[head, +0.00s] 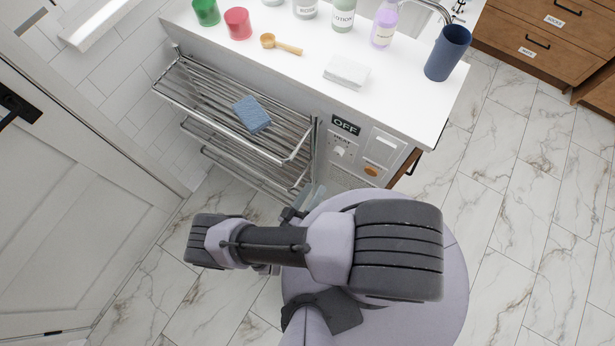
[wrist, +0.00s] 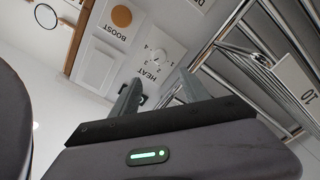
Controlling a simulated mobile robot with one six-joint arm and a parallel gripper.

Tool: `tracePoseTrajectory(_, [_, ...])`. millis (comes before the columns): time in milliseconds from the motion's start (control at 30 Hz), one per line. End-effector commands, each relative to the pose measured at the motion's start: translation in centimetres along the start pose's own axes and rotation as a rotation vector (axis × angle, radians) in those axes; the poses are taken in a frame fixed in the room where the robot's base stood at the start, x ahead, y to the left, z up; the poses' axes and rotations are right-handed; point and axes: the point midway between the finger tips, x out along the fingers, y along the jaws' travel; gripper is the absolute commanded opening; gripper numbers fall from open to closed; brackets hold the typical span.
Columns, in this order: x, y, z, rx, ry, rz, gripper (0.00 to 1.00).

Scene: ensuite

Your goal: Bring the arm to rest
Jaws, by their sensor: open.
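My gripper (wrist: 160,92) shows in the wrist view with its two fingers apart and nothing between them. It faces the white control panel (wrist: 125,45) with its heat dial and boost switch, and no contact shows. In the head view my folded arm hides most of the gripper; only a small part of the fingers (head: 305,195) shows in front of the towel rack's lower right end.
A chrome towel rack (head: 185,88) holds a blue cloth or sponge (head: 251,114). The white counter (head: 300,62) carries cups, bottles, a wooden brush (head: 281,44), folded white cloths (head: 346,71) and a blue tumbler (head: 447,52). A door (head: 75,200) stands left; marble floor (head: 530,200) is clear right.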

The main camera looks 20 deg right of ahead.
Motion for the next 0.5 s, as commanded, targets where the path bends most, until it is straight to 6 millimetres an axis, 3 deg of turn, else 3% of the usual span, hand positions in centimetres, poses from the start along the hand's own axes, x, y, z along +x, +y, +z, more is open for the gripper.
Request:
tracePoseTrajectory(100, [-2.4, -0.1, 0.0, 0.001, 0.002, -0.003, 0.54])
tracePoseTrajectory(200, [-3.4, 0.0, 0.0, 0.001, 0.0, -0.001, 0.54])
tracePoseTrajectory(500, [-3.7, 0.0, 0.1, -0.001, -0.002, 0.002, 0.54])
